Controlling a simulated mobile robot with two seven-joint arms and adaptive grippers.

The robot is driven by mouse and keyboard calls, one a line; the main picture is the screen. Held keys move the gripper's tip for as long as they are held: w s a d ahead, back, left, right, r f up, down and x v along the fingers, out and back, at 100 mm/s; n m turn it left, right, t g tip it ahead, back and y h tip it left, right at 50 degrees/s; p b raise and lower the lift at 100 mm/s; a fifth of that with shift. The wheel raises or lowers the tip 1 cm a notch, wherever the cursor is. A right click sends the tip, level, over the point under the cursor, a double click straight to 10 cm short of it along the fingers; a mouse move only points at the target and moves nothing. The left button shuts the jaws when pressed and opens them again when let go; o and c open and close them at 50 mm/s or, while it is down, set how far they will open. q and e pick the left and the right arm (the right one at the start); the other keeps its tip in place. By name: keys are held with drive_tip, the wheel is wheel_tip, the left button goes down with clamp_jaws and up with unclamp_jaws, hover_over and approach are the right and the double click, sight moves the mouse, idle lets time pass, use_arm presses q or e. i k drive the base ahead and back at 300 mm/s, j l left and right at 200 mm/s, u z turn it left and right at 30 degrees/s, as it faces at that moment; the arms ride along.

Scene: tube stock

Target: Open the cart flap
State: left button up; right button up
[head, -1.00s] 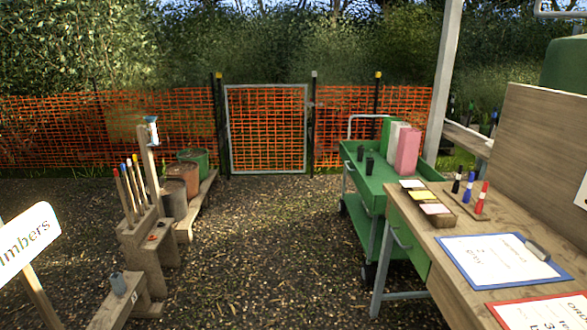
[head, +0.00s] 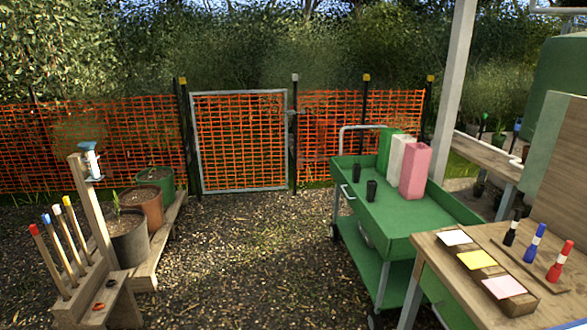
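The green cart (head: 385,222) stands right of the middle in the head view, with an upper tray and a lower shelf (head: 385,285). A pale handle (head: 346,192) shows on the left side of its upper tray, and a grey push rail (head: 360,128) rises at its far end. I cannot tell for sure which panel is the flap, or whether it is open. Neither of my grippers is in view.
Two dark pots (head: 371,190) and green, white and pink (head: 415,172) upright containers stand on the cart. A wooden table (head: 450,262) with markers and note pads is at near right. Pots and stakes stand left. The gravel between (head: 240,260) is clear.

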sight(377, 232)
drive_tip(key=i+j+z, duration=0.95)
drive_tip(key=j, duration=0.25)
drive_tip(key=i+j+z, duration=0.1)
drive_tip(key=i+z, duration=0.2)
drive_tip(key=z, duration=0.15)
drive_tip(key=i+j+z, duration=0.2)
drive_tip(key=z, duration=0.3)
drive_tip(key=i+j+z, duration=0.1)
drive_tip(key=i+j, duration=0.6)
drive_tip(key=j, duration=0.25)
drive_tip(key=i+j+z, duration=0.15)
drive_tip(key=i+j, duration=0.2)
drive_tip(key=j, duration=0.1)
